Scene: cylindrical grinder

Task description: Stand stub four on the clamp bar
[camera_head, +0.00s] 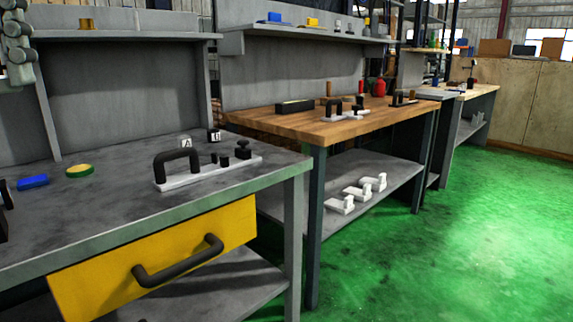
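A white bar (208,173) with a large black handle lies on the grey bench at the left. Two small black stubs stand near its right end, the right one (243,149) thicker than the left one (224,160). A similar white bar (350,116) with black parts lies on the wooden bench farther back. I cannot tell which bar is the clamp bar, and no stub shows a readable four. Neither of my grippers is in view.
Two lettered blocks (186,142) (214,135), a green-yellow disc (80,170) and a blue block (33,182) sit on the grey bench (120,215). A yellow drawer (100,270) is below. White brackets (340,204) lie on a lower shelf. Green floor (470,230) is clear at right.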

